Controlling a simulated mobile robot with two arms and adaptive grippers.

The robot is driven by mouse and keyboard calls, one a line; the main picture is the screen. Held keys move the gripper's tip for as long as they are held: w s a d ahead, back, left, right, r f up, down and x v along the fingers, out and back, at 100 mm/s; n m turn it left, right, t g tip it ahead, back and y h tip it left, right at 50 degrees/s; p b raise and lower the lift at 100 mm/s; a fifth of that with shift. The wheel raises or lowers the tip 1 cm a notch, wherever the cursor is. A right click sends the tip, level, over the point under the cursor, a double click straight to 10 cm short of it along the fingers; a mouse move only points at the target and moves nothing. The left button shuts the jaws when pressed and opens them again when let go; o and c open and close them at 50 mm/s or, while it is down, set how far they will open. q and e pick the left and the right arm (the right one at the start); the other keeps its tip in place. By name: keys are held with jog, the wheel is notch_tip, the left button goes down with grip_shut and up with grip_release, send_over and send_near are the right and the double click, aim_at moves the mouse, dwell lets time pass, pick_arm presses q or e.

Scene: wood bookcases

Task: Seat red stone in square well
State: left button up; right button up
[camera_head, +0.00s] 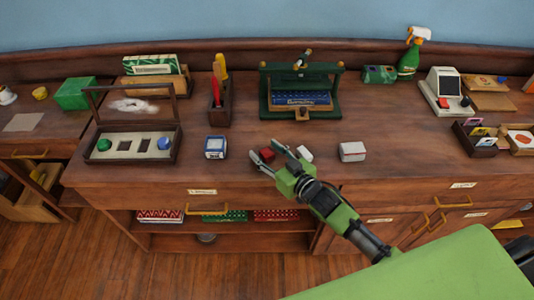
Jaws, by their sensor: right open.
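The small red stone (267,155) lies on the wooden counter. My right gripper (264,150) is open, its two fingers on either side of the red stone; I cannot tell if they touch it. The display case (178,150) stands to the left with its framed lid (86,103) raised. Its pale insert (134,152) has a green round stone (104,144) at the left and a blue round stone (164,143) at the right. Two dark empty wells (124,146) show between them; their exact shapes are too small to tell. My left gripper is out of view.
A blue-and-white box (215,147) stands between the case and my right gripper. Small white boxes (352,151) are to its right. A green press (300,115) and a tool holder (219,113) stand behind. The counter between the case and blue-and-white box is clear.

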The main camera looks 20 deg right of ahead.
jog(key=c, duration=1.3)
jog(key=shift+r, duration=0.15)
